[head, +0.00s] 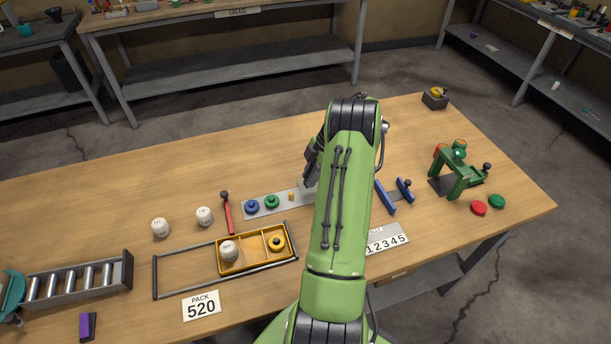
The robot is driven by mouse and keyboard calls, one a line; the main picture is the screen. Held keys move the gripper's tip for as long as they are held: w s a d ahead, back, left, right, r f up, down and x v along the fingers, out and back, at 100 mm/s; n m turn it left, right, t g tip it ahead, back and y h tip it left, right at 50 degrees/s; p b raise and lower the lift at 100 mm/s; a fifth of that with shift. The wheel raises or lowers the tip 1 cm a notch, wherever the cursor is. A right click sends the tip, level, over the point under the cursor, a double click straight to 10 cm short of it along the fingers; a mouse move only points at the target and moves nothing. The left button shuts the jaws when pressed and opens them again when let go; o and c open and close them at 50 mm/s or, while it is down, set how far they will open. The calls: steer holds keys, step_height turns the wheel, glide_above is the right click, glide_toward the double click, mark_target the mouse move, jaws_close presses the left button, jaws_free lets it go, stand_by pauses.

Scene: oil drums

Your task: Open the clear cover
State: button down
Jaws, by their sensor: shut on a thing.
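A light grey panel (233,212) lies on the wooden table, with a blue knob (251,206), a green knob (271,201) and a small yellow part (291,195) on it. My green arm crosses the middle of the view and hides the panel's right end. My gripper (307,183) shows only in part at the left of the arm, low over that end, just right of the yellow part. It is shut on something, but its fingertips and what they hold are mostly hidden. I cannot make out the clear cover for certain.
A red lever (227,213) stands left of the panel. A yellow divided tray (231,268) with a white drum and another piece sits in front. Blue handles (385,197) and a green press (457,172) stand right of my arm. The table behind the panel is clear.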

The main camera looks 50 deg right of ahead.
steer(key=c, duration=0.9)
jaws_free()
steer(key=shift+c, duration=0.2)
steer(key=shift+r, duration=0.1)
steer(key=p+v, duration=0.5)
steer(key=v, duration=1)
steer(key=shift+r, duration=0.35)
